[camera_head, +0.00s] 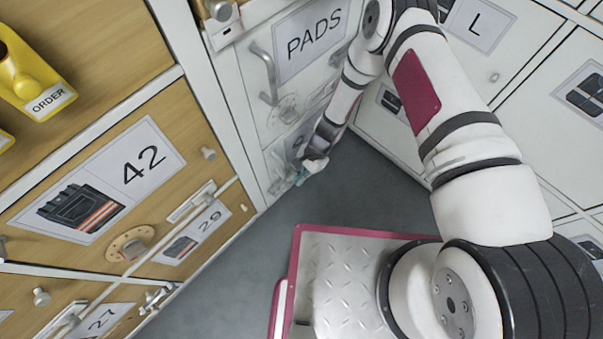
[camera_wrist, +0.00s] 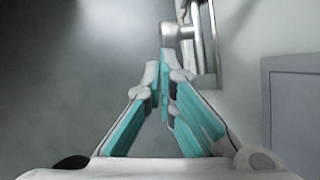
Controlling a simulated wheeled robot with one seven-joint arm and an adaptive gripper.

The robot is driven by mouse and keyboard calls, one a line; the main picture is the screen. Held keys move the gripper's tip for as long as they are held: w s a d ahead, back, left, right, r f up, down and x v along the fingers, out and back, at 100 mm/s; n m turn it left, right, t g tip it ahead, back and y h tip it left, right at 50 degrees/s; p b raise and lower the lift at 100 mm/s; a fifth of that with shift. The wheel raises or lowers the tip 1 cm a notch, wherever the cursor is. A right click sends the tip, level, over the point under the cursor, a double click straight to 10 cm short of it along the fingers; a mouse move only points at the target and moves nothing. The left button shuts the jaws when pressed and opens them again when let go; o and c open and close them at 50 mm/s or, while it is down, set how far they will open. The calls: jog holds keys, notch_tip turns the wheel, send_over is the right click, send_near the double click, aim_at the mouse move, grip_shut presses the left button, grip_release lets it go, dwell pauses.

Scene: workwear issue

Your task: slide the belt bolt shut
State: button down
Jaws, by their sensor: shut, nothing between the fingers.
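A metal bolt with a round knob (camera_wrist: 178,32) and a slotted plate (camera_wrist: 207,40) shows at the top of the wrist view, on a pale panel. Which way the bolt is thrown I cannot tell, and no belt label is readable. My gripper (camera_wrist: 160,60) is shut and empty, its teal-padded fingers together. Its tips are just below the knob and left of the plate; whether they touch it I cannot tell. In the head view my gripper (camera_head: 301,178) is low by the white door under the PADS sign, and my arm partly hides the bolt area.
The PADS door (camera_head: 289,85) has a grey handle (camera_head: 262,75) and a dial. White lockers (camera_head: 495,80) stand at right. The grey floor (camera_head: 365,190) between is clear.

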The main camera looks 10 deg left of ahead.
jog(key=shift+r, duration=0.1)
jog(key=v, duration=1.1)
jog(key=shift+w+d+r, duration=0.15)
jog(key=shift+d+r, duration=0.05)
jog(key=shift+r, duration=0.15)
